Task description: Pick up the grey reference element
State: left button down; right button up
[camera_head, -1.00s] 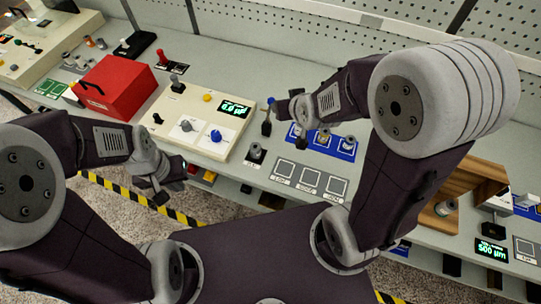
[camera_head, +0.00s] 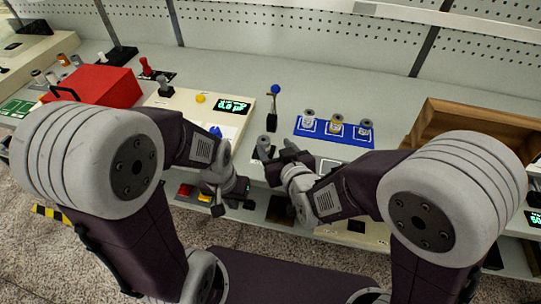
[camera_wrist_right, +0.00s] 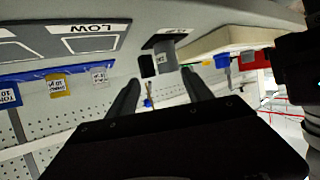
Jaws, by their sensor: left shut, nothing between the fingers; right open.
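The grey reference element (camera_head: 264,146) is a small grey cylinder standing at the front of the bench, just left of my right gripper (camera_head: 276,163). In the right wrist view a grey upright piece (camera_wrist_right: 165,47) by the REF label shows beyond and between the fingertips. My right gripper is open and empty there (camera_wrist_right: 160,84), with its fingers pointing toward that piece but apart from it. The element's base is partly hidden in the head view. My left gripper (camera_head: 232,195) is shut and empty, low in front of the bench edge.
A blue tray (camera_head: 300,132) with three spindles lies behind my right gripper. A blue-knobbed lever (camera_head: 274,106) stands behind the element. A cream tester (camera_head: 180,99) and red box (camera_head: 100,86) are to the left, a wooden box (camera_head: 450,115) to the right.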

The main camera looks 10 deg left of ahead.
aim_at(267, 144)
jog(key=shift+s+a+f, duration=0.2)
jog(key=shift+a+f, duration=0.05)
jog(key=shift+a, duration=0.15)
jog(key=x, duration=0.3)
jog(key=shift+w+a+f, duration=0.15)
jog(key=shift+w+a, duration=0.1)
jog(key=shift+w, duration=0.05)
jog(key=x, duration=0.5)
jog(key=shift+a, duration=0.35)
jog(key=shift+d, duration=0.1)
jog(key=shift+c, duration=0.9)
grip_shut()
notch_tip(267, 144, up, 4)
jog(key=shift+r+p, duration=0.2)
jog(key=shift+p, duration=0.35)
jog(key=d+r, duration=0.7)
jog(key=d, duration=0.4)
jog(key=shift+s+d, duration=0.15)
jog(key=shift+d, duration=0.15)
